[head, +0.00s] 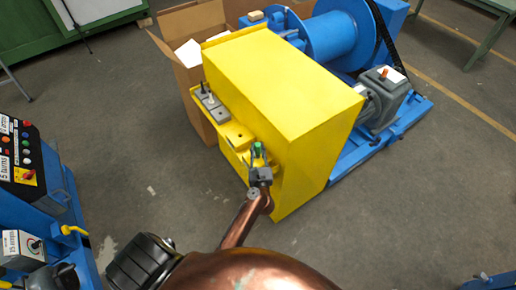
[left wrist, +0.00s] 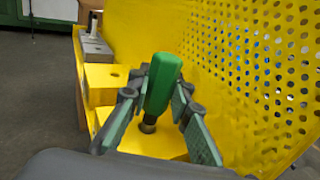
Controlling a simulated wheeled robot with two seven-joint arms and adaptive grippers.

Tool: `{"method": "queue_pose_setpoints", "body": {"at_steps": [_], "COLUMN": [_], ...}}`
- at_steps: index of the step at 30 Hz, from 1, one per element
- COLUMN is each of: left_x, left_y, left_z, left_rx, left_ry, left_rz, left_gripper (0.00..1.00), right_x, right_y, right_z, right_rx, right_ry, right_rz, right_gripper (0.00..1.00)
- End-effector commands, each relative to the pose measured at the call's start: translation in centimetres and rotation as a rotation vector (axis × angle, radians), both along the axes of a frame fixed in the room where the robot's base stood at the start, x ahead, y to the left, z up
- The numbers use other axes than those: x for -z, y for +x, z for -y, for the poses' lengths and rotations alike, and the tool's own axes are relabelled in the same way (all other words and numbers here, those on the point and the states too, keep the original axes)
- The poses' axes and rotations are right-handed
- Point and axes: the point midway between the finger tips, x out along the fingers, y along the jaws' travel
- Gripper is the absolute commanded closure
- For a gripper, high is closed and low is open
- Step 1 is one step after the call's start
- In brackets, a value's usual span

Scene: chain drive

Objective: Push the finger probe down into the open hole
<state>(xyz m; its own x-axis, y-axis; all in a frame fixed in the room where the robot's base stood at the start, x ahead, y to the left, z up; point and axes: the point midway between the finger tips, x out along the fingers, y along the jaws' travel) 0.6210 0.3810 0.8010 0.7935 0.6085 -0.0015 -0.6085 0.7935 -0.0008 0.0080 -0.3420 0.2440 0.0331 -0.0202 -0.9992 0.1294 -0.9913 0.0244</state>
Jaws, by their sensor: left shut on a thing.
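The finger probe has a green handle (head: 258,149). It stands roughly upright between the fingers of my left gripper (head: 260,165), which is shut on it. In the left wrist view the green handle (left wrist: 162,83) leans slightly, and a short dark metal stem (left wrist: 148,125) shows below it, close above or at the lower yellow ledge (left wrist: 150,143). I cannot tell whether the stem is in a hole. A yellow block (left wrist: 103,84) with a small dark hole on top stands left of the probe. My right gripper is not in view.
The large yellow guard (head: 285,85) rises right beside the probe, its perforated wall close to my fingers. A grey metal block (head: 211,104) with a pin sits further along the ledge. A cardboard box (head: 180,65), a blue drum (head: 332,38) and a grey gearbox (head: 385,97) stand behind.

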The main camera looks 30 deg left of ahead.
Motion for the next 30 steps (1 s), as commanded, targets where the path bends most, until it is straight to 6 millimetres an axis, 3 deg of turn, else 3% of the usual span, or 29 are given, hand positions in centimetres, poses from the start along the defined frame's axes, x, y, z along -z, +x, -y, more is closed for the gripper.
{"method": "queue_pose_setpoints", "body": {"at_steps": [26,27,30], "left_x": [2.1,2.0,2.0], "left_y": [0.0,0.0,0.0], "left_z": [0.0,0.0,0.0], "left_rx": [0.000,0.000,0.000], "left_ry": [0.001,0.001,0.001], "left_rz": [0.000,0.000,0.000], "left_gripper": [1.00,0.79,0.72], "right_x": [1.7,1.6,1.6], "right_y": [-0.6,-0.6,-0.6], "right_z": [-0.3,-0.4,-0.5], "right_rx": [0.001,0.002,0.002], "right_ry": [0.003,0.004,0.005], "right_rz": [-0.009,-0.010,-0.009], "right_gripper": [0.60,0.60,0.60]}}
